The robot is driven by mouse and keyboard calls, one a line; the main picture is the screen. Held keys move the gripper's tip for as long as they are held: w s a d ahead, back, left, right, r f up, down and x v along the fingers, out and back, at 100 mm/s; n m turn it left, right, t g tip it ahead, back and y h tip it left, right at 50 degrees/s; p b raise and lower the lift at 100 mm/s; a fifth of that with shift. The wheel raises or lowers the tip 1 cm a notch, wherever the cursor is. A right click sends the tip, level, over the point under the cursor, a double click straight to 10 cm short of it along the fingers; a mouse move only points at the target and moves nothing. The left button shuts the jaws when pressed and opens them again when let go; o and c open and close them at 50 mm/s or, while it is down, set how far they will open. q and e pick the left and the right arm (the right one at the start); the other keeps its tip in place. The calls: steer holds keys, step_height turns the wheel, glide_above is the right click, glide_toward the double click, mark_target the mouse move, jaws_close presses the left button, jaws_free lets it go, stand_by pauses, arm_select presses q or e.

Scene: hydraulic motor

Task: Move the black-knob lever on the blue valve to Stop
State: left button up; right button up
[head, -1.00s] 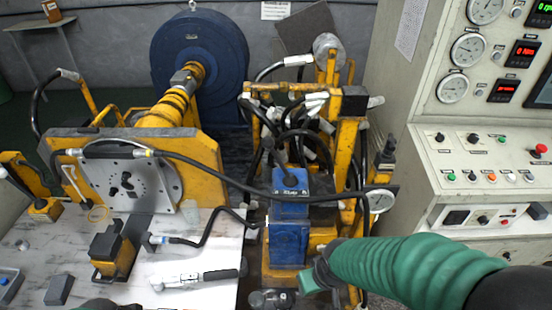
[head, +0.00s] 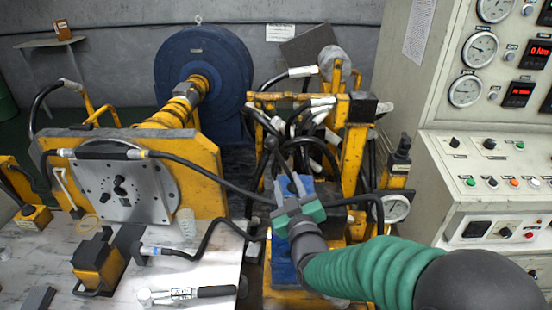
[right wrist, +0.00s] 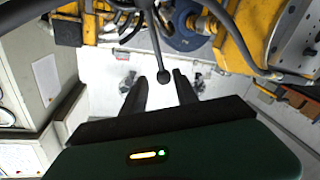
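The blue valve (head: 281,268) stands on the yellow frame in the head view, its top largely hidden behind my right gripper (head: 292,187). In the right wrist view, the black-knob lever (right wrist: 157,45) runs down from the top edge. The right gripper is open, and I cannot tell whether the knob lies fully at fingertip depth. The Stop marking is not readable. My left gripper is not in view.
Black hoses (head: 225,185) cross close to the valve. A yellow frame post (head: 352,160) and a pressure gauge (head: 396,209) stand to its right, beside the control cabinet (head: 480,185). A torque wrench (head: 188,293) lies on the white table at left.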

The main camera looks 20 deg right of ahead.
mark_target(276, 150)
steer(key=w, duration=0.5)
steer(key=w+d, duration=0.1)
steer(key=w, duration=1)
steer(key=shift+w+d+p, duration=0.25)
steer(key=shift+w+p, duration=0.05)
steer(key=c, duration=0.7)
jaws_close()
steer(key=shift+f, duration=0.15)
